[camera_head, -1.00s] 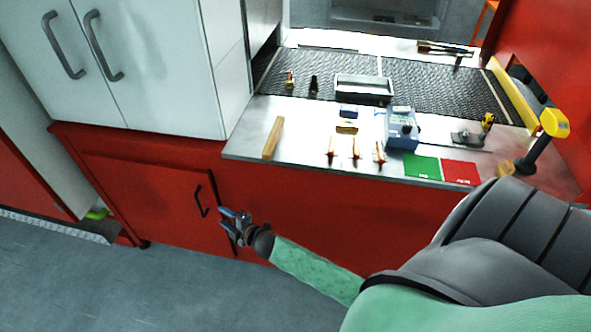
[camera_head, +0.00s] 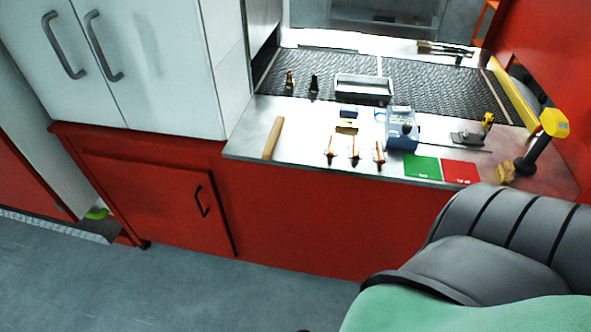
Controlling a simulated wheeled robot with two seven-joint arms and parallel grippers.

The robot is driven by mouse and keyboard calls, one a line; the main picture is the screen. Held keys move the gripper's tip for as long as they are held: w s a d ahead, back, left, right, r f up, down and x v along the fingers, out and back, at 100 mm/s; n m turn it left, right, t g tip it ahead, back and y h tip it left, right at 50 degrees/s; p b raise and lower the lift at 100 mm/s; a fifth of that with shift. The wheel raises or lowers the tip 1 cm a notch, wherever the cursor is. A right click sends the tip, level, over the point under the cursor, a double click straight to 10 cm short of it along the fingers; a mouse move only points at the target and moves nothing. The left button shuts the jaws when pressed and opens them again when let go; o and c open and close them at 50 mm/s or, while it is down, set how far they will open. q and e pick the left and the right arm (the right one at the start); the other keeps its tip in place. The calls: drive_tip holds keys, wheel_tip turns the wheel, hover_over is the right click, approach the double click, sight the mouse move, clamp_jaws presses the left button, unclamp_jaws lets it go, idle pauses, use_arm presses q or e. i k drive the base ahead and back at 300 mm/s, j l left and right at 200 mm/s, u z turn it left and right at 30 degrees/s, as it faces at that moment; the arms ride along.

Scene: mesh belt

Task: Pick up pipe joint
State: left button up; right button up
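I cannot single out the pipe joint with certainty. Two small upright fittings stand on the black mesh belt (camera_head: 430,88): a brass-and-red one (camera_head: 290,80) and a dark one (camera_head: 314,84). Both are left of a grey metal tray (camera_head: 363,88). Three small orange-red pieces (camera_head: 355,150) stand in a row on the steel counter (camera_head: 225,150) in front of the belt; they are too small to identify. Neither gripper shows. A tiny dark tip at the bottom edge is too little to identify.
A wooden bar (camera_head: 273,138), a blue device (camera_head: 402,130), a green mat (camera_head: 422,167), a red mat (camera_head: 460,172) and a yellow-headed tool (camera_head: 554,124) occupy the counter. A white cabinet (camera_head: 150,70) stands left. The floor (camera_head: 150,285) in front is clear.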

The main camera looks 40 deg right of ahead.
sight(313, 87)
drive_tip(key=z, duration=1.35)
